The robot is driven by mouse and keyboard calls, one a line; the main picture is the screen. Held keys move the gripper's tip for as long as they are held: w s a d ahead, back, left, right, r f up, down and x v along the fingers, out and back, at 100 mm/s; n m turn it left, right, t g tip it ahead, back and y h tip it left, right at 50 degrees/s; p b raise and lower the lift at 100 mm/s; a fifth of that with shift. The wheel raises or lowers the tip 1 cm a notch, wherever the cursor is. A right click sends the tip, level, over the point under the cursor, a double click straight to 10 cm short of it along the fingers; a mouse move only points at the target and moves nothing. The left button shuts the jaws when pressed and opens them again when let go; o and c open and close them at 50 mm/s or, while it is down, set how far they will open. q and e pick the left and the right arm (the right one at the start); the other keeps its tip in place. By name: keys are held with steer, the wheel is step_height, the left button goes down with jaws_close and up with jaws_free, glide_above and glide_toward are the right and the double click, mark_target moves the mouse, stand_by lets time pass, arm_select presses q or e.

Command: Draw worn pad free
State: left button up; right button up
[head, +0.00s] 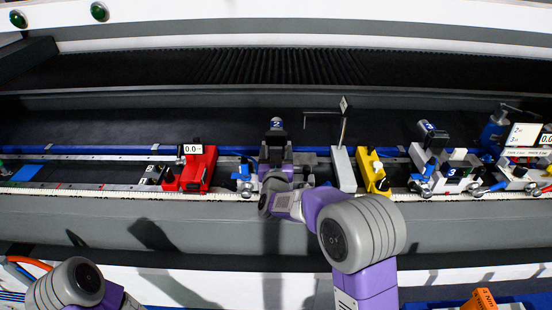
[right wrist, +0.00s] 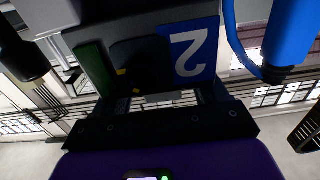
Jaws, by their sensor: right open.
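A dark clamp unit labelled 2 (head: 277,126) stands on the rail left of centre in the head view. My right gripper (head: 276,172) is at the front of this unit, and its fingers are hard to make out there. In the right wrist view the unit's blue label with a white 2 (right wrist: 190,48) is close above my right gripper (right wrist: 165,98), whose dark fingers are apart. A green strip (right wrist: 95,66) and a dark piece with a small yellow mark (right wrist: 140,64) are beside the label. I cannot tell which piece is the worn pad. My left gripper is out of view.
A red block (head: 197,170) with a 0.0 display stands left on the rail. A grey upright plate (head: 343,168) and a yellow block (head: 372,170) stand right of unit 2. Unit 3 (head: 452,172) is farther right. An orange part (head: 482,299) lies lower right.

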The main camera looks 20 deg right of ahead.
mark_target(276, 148)
steer(key=shift+c, duration=0.4)
steer(key=c, duration=1.1)
steer(key=shift+r+p, duration=1.1)
steer(key=shift+r, duration=0.45)
steer(key=shift+r+p, duration=0.4)
steer(key=shift+r, duration=0.2)
steer(key=shift+r+p, duration=1.45)
steer(key=shift+r, duration=0.5)
